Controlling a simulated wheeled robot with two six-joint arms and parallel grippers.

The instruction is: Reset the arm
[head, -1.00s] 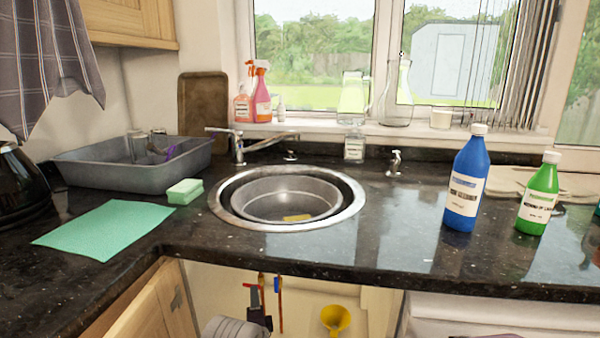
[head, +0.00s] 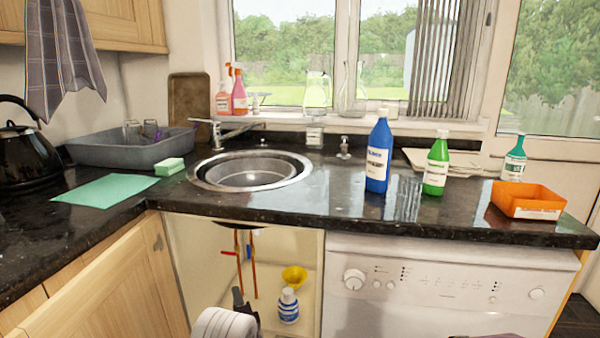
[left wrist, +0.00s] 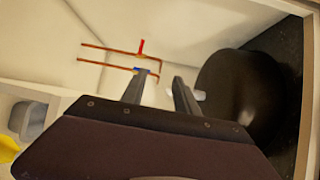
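My left arm comes in at the bottom of the head view. Its dark gripper (head: 243,303) is inside the open cupboard under the sink, left of a small blue and white bottle (head: 288,306). In the left wrist view, the two fingers of the left gripper (left wrist: 158,84) stand apart with nothing visible between them. They point towards copper pipes (left wrist: 110,60) with a red and a blue valve handle; contact cannot be told. The dark underside of the sink bowl (left wrist: 237,100) is to their right. My right gripper does not show.
A yellow funnel (head: 294,276) is behind the bottle. The cupboard's side walls and worktop edge surround the left arm. A white dishwasher (head: 440,290) stands to the right. The black worktop holds a blue bottle (head: 379,155), green bottle (head: 436,165) and orange tray (head: 510,201).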

